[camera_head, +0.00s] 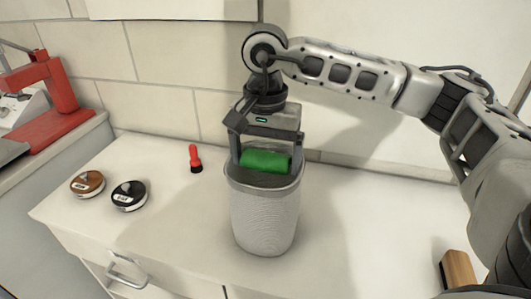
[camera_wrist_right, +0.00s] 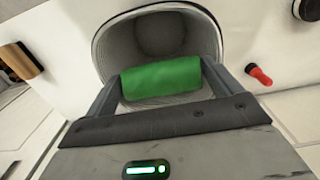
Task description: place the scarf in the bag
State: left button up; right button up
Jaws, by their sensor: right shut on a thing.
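The green rolled scarf (camera_head: 266,160) is held between the fingers of my right gripper (camera_head: 268,158), just over the mouth of the bag. The bag (camera_head: 264,215) is a grey, ribbed, open-topped container standing upright on the white counter. In the right wrist view the scarf (camera_wrist_right: 161,78) lies across between the two fingers, in front of the bag's opening (camera_wrist_right: 205,35). The bag's inside looks empty around the scarf, though part is hidden behind it. I cannot tell whether the scarf's lower edge is below the rim. My left gripper is not in view.
On the white counter (camera_head: 165,215) are a red-topped small object (camera_head: 194,158), a brown round tin (camera_head: 87,183) and a black round tin (camera_head: 129,195). A wooden block (camera_head: 458,269) lies at the right front. A red device (camera_head: 55,100) stands at the far left. A tiled wall closes the back.

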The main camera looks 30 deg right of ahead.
aim_at(266, 154)
jog(key=o, duration=0.7)
notch_tip(266, 154, up, 7)
jog(key=p, duration=0.4)
jog(key=shift+r, duration=0.1)
dwell(0.3)
